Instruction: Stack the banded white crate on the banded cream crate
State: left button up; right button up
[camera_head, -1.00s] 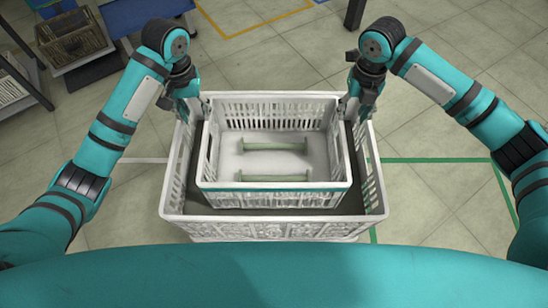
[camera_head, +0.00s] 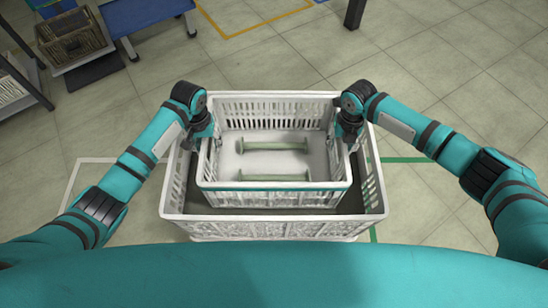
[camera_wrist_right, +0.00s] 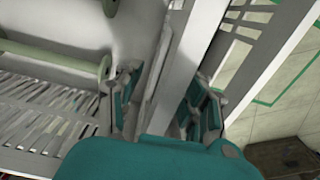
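A white crate (camera_head: 272,198) with a teal band along its near rim is at the centre of the head view. It holds two pale green bobbins (camera_head: 274,145), which lie on its floor. It is inside or just above the opening of a larger pale crate (camera_head: 272,228); its underside is hidden. My left gripper (camera_head: 205,140) is at the crate's left wall, its fingers too small to read. My right gripper (camera_head: 348,138) is at the right wall. In the right wrist view, its open fingers (camera_wrist_right: 165,92) straddle that wall, with gaps visible.
A brown basket (camera_head: 75,38) stands on a low rack at the top left, near a blue table (camera_head: 145,12). A dark post (camera_head: 354,12) stands at the top. The tiled floor to the right is clear, with a green line (camera_head: 405,160).

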pick_arm(q)
jog(key=shift+f, duration=0.1)
jog(key=shift+c, duration=0.4)
pick_arm(e)
jog(key=shift+f, duration=0.1)
jog(key=shift+c, duration=0.4)
pick_arm(q)
grip_shut()
pick_arm(e)
grip_shut()
